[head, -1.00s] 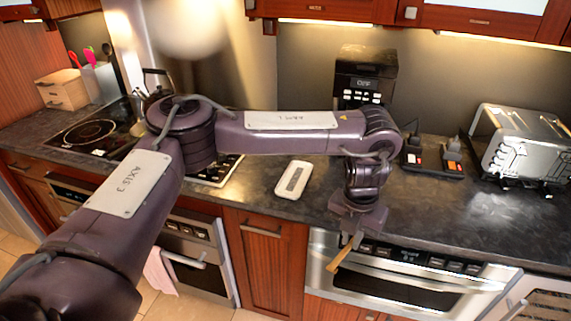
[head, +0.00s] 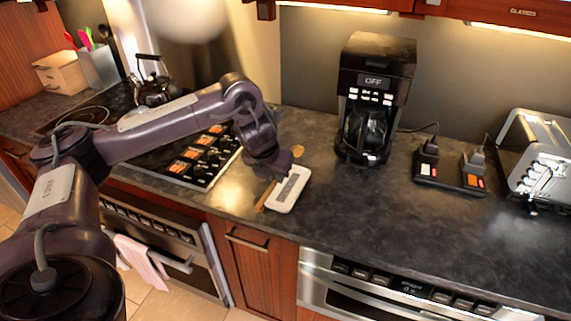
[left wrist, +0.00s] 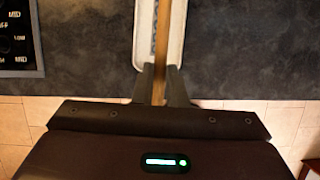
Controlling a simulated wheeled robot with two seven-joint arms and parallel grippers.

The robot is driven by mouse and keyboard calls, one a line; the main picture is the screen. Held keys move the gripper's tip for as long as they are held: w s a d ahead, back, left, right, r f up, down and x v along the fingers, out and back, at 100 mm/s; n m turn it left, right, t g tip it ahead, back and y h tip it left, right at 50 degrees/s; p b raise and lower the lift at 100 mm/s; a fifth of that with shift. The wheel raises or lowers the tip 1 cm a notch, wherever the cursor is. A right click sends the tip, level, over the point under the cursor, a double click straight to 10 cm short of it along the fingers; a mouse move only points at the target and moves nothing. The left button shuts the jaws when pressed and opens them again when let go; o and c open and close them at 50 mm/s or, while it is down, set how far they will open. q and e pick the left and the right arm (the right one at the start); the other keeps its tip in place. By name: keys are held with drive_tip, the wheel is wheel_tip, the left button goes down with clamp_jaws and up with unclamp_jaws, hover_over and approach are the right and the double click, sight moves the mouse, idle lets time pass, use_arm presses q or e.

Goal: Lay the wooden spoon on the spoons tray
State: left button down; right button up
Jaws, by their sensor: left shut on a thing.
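The white spoons tray (head: 290,192) lies on the dark counter beside the stove; it also shows in the left wrist view (left wrist: 178,30). My left gripper (head: 272,176) is shut on the wooden spoon, whose handle (head: 265,198) sticks out toward the counter's front. A tan round end, apparently the spoon's bowl, shows behind the gripper. In the left wrist view the fingers (left wrist: 161,85) pinch the handle (left wrist: 161,45), which runs lengthwise over the tray. I cannot tell whether the spoon touches the tray. My right gripper is not in view.
The stove knobs (head: 200,155) are just left of the tray. A coffee maker (head: 374,95), a power strip (head: 448,172) and a toaster (head: 540,160) stand to the right. Counter between the tray and the power strip is clear.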

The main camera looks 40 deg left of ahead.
sight(278, 204)
use_arm(q)
drive_tip(key=shift+s+r, duration=0.55)
drive_tip(key=shift+s, duration=0.1)
drive_tip(key=shift+w+p, duration=0.2)
drive_tip(key=shift+p, duration=0.2)
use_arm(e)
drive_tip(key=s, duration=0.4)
use_arm(q)
wheel_tip(278, 204, down, 3)
drive_tip(key=shift+r+b, duration=0.1)
drive_tip(key=shift+b, duration=1.05)
drive_tip(key=shift+f, duration=0.35)
wheel_tip(278, 204, down, 4)
drive_tip(key=b, duration=0.3)
drive_tip(key=shift+r, duration=0.15)
drive_tip(key=shift+f+b, duration=0.55)
drive_tip(key=shift+f, duration=0.25)
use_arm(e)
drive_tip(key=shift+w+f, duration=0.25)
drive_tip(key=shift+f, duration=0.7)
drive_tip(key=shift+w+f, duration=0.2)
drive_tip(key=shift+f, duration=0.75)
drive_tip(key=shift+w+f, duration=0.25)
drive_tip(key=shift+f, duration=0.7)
use_arm(q)
drive_tip(key=c, duration=1.3)
unclamp_jaws()
drive_tip(key=shift+c, duration=0.2)
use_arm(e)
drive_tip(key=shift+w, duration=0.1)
